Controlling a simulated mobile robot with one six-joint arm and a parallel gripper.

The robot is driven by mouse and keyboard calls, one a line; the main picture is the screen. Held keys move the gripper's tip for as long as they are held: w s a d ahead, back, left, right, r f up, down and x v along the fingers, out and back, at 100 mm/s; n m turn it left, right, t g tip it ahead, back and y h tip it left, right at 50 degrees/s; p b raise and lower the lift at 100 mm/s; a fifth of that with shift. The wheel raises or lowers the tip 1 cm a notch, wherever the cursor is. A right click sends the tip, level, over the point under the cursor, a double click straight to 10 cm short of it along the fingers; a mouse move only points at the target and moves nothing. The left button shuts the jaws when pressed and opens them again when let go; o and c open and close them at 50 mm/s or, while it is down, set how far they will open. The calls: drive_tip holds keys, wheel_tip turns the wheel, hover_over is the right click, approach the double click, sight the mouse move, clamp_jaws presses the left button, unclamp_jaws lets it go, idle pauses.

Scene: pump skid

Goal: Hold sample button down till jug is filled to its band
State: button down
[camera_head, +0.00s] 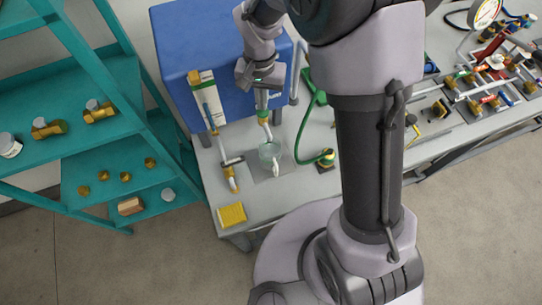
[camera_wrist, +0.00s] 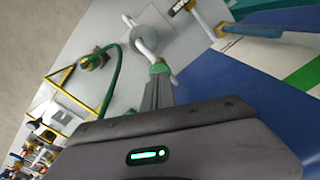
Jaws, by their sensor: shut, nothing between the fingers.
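My gripper (camera_head: 262,102) is shut and empty, pointing down in front of the blue cabinet. Its fingertips (camera_wrist: 158,78) meet or nearly meet a green fitting (camera_head: 263,114), which also shows in the wrist view (camera_wrist: 159,67). This looks like the sample button; I cannot tell whether it is pressed. A pale spout (camera_head: 267,131) runs down from it to a clear jug (camera_head: 269,151) on a grey plate. The jug has a white handle towards the bench front. Its water level and band are too small to make out. The spout shows in the wrist view (camera_wrist: 147,50).
The blue cabinet (camera_head: 165,45) stands behind. A blue-handled pipe (camera_head: 212,115) is left of the jug, and a green hose (camera_head: 303,125) is right. A yellow block (camera_head: 232,214) lies at the bench front. Teal shelves (camera_head: 95,75) stand at left.

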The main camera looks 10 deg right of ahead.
drive_tip(key=shift+f, duration=0.1)
drive_tip(key=shift+f+b, duration=1.05)
drive_tip(key=shift+f, duration=0.05)
idle(1.4)
wheel_tip(320, 180, up, 3)
drive_tip(key=shift+f+p, duration=0.15)
drive_tip(key=shift+p, duration=0.9)
drive_tip(key=shift+f, duration=0.15)
drive_tip(key=shift+f+b, duration=0.15)
drive_tip(key=shift+b, duration=0.15)
